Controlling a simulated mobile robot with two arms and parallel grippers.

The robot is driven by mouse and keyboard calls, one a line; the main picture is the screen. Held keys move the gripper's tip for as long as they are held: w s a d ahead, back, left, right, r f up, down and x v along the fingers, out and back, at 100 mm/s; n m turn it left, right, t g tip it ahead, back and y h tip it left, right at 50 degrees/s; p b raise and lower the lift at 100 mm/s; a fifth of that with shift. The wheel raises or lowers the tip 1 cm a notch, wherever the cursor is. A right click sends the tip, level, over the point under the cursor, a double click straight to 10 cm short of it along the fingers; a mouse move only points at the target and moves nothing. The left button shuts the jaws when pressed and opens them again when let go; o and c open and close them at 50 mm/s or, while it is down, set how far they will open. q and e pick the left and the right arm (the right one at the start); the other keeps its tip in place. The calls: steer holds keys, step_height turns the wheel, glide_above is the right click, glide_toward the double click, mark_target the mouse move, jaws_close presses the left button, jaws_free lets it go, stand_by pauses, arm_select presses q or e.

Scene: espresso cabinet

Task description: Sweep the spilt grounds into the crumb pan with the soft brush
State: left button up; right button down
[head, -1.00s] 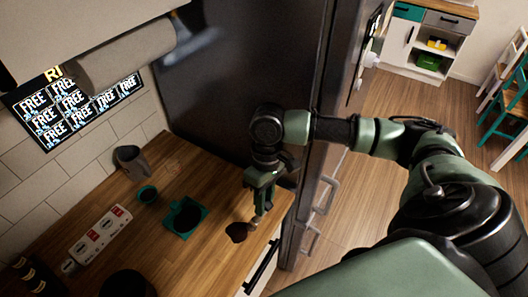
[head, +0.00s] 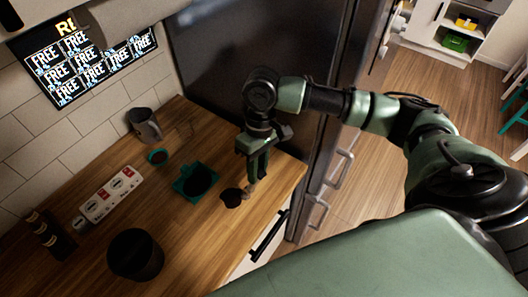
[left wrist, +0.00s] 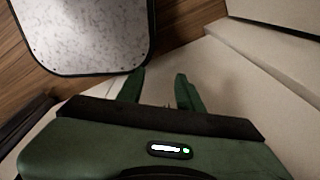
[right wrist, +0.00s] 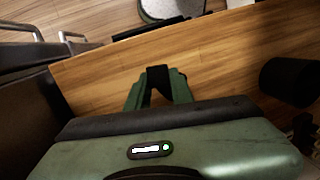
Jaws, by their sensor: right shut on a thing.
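The spilt grounds (head: 231,197) are a dark patch on the wooden counter in the head view. The teal crumb pan (head: 186,188), dark inside, lies just left of them with a small gap of bare wood. My right gripper (head: 256,168) points down and is shut on the soft brush (head: 250,188). The brush's pale tip is low at the right edge of the grounds; contact with the counter is unclear. The right wrist view shows my right gripper (right wrist: 158,88) around a dark part of the brush (right wrist: 158,76). My left gripper (left wrist: 160,90) is open and empty.
A white-and-red box (head: 110,192), a dark rack (head: 48,235) and a dark round bin (head: 135,255) are at left. The dark fridge (head: 250,60) stands close behind my right arm.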

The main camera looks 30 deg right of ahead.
steer(key=shift+w+a+b, duration=3.75)
steer(key=shift+w+a, duration=0.05)
steer(key=shift+a, duration=0.25)
steer(key=w+a+p+v, duration=0.1)
steer(key=p+v, duration=0.5)
steer(key=p, duration=0.2)
steer(key=shift+a, duration=0.4)
steer(key=shift+f, duration=0.15)
